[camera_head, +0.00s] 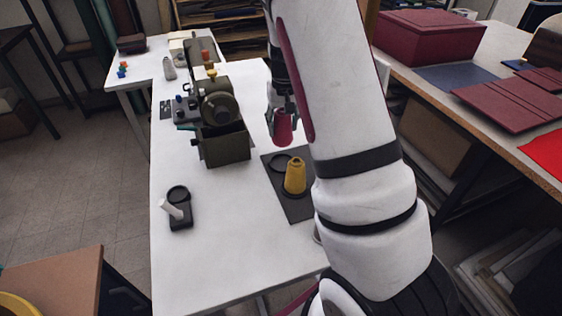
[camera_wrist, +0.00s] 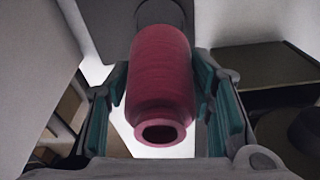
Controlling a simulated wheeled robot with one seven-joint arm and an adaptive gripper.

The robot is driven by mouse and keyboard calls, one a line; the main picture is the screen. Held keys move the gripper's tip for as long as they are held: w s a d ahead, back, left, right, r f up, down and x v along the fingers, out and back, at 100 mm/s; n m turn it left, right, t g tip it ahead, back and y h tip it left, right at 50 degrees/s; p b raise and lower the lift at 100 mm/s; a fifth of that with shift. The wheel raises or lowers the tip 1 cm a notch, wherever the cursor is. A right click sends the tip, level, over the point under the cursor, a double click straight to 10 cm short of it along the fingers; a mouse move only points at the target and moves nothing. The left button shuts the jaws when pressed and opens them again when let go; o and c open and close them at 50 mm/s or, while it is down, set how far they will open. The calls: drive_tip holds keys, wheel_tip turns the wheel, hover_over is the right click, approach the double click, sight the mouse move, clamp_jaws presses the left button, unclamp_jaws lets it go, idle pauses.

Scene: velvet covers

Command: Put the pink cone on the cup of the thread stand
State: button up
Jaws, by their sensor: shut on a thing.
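The pink cone (camera_head: 284,129) is held in my gripper (camera_head: 282,112), above the far end of a dark mat. In the wrist view the pink cone (camera_wrist: 160,75) sits between the teal finger pads of my gripper (camera_wrist: 160,100), its open collar end facing the camera.
A green machine (camera_head: 222,105) with an open-topped box (camera_head: 226,150) stands left of my gripper. The white table (camera_head: 230,265) is clear at the front.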

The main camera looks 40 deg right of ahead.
wheel_tip(320, 180, down, 10)
drive_tip(key=shift+r, duration=0.2)
drive_tip(key=shift+f, duration=0.1)
idle(0.3)
drive_tip(key=o, duration=1.2)
